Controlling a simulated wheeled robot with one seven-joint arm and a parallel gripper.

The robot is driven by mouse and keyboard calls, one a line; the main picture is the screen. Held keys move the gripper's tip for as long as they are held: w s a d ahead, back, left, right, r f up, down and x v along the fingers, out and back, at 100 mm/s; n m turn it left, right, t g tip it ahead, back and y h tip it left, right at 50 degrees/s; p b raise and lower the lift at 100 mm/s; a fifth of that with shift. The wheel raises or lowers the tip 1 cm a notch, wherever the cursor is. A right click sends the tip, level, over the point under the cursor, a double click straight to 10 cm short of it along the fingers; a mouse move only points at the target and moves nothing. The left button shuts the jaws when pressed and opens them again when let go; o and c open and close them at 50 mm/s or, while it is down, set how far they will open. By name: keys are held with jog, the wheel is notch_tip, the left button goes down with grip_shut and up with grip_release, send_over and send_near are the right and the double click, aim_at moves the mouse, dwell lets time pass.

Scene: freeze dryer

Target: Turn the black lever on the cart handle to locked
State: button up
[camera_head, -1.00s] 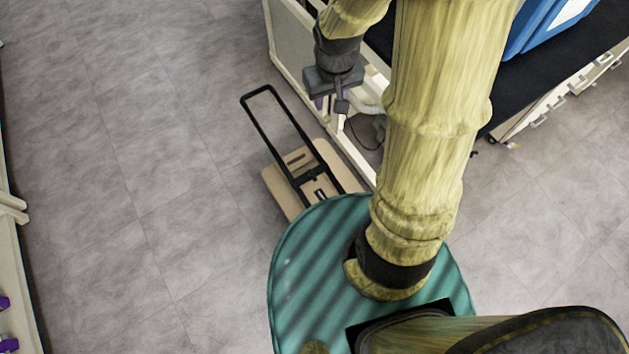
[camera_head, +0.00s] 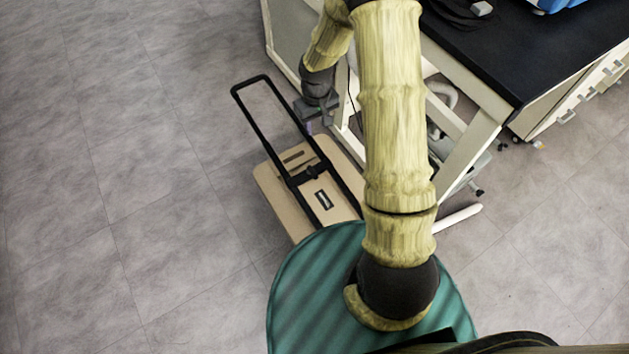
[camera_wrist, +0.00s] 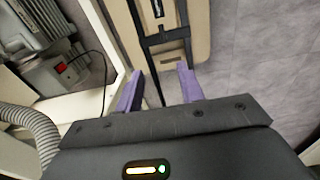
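The cart (camera_head: 275,205) is a flat beige platform on the floor with a long black U-shaped handle (camera_head: 262,118) tilted up from it. A small dark piece (camera_head: 312,172), which may be the lever, sits at the handle's lower crossbar. Its setting is too small to tell. My gripper (camera_head: 311,129) is beside the handle's right bar, above the cart's far end. In the wrist view my gripper (camera_wrist: 161,77) has its purple fingers apart, with nothing clearly held between them. The handle (camera_wrist: 150,58) and beige platform (camera_wrist: 200,28) show beyond the fingertips.
A white-framed bench with a black top (camera_head: 500,50) stands close on the right of the cart. Grey equipment (camera_wrist: 45,32) and a ribbed hose (camera_wrist: 40,130) show within the frame area in the wrist view. Open grey floor (camera_head: 130,170) lies to the left.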

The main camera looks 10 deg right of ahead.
jog(key=b, duration=0.6)
send_over(314, 174)
notch_tip(314, 174, down, 13)
notch_tip(314, 174, down, 17)
jog(key=b, duration=0.7)
jog(key=shift+d+f+b, duration=0.1)
jog(key=shift+f+b, duration=0.1)
jog(key=shift+b, duration=0.1)
grip_shut()
